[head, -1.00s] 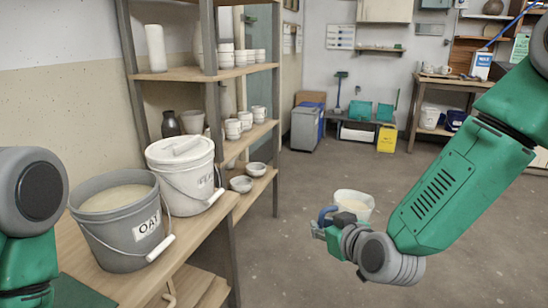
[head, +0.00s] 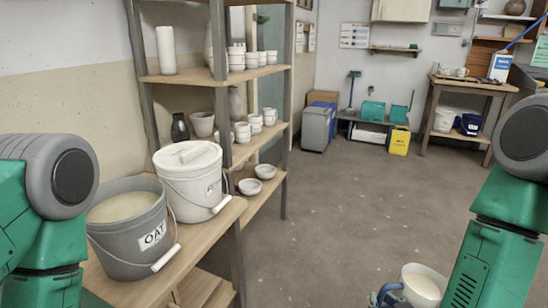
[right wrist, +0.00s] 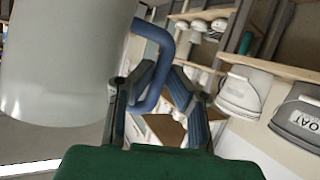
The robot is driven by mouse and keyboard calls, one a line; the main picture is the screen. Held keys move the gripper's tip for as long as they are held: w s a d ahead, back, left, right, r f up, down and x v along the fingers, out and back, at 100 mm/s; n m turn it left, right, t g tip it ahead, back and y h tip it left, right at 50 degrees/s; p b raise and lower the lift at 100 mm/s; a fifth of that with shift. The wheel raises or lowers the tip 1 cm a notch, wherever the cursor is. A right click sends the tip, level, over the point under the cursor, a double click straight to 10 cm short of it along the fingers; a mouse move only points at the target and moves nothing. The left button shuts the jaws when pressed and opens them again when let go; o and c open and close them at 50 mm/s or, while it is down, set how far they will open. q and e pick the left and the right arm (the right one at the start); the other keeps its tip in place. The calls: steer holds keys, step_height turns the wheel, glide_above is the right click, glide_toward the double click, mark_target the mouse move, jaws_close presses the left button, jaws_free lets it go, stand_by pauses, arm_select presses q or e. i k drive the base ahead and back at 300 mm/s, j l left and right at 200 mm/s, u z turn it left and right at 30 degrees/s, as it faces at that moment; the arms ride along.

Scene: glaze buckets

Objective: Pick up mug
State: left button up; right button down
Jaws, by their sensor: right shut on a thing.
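A white mug (head: 424,284) with a blue handle shows at the bottom right of the head view, beside my right arm. It looks upright, with a pale cream-coloured inside. My right gripper (head: 384,298) is only partly visible there, at the handle side. In the right wrist view the mug (right wrist: 62,60) is large at the left, and its blue handle (right wrist: 165,40) comes down between the fingers of my right gripper (right wrist: 157,88), which is shut on it. My left arm shows at the left of the head view, but its gripper is out of frame.
A grey bucket marked OAT (head: 128,228) and a lidded white bucket (head: 190,178) stand on the wooden bench at left. Shelves (head: 265,139) hold white pots and bowls. A work table (head: 470,86) stands at the back right. The middle floor (head: 350,205) is clear.

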mark_target(256, 120)
steer(key=i+l+z, duration=0.35)
steer(key=i, duration=0.15)
steer(key=i+z, duration=0.3)
steer(key=i, duration=0.25)
steer(key=i+z, duration=0.2)
steer(key=i, duration=0.95)
steer(key=i+u, duration=0.1)
steer(key=i, duration=0.5)
steer(key=i+l+u, duration=0.1)
steer(key=i, duration=0.45)
steer(key=i+l+u, duration=0.1)
steer(key=i+u, duration=0.3)
steer(key=i+l+u, duration=0.2)
steer(key=u, duration=0.2)
steer(key=i+l+u, duration=0.6)
steer(key=u, duration=0.2)
steer(key=i+l+u, duration=0.2)
steer(key=l+u, duration=0.2)
steer(key=i+l+u, duration=0.15)
steer(key=l+u, duration=0.15)
steer(key=u, duration=0.15)
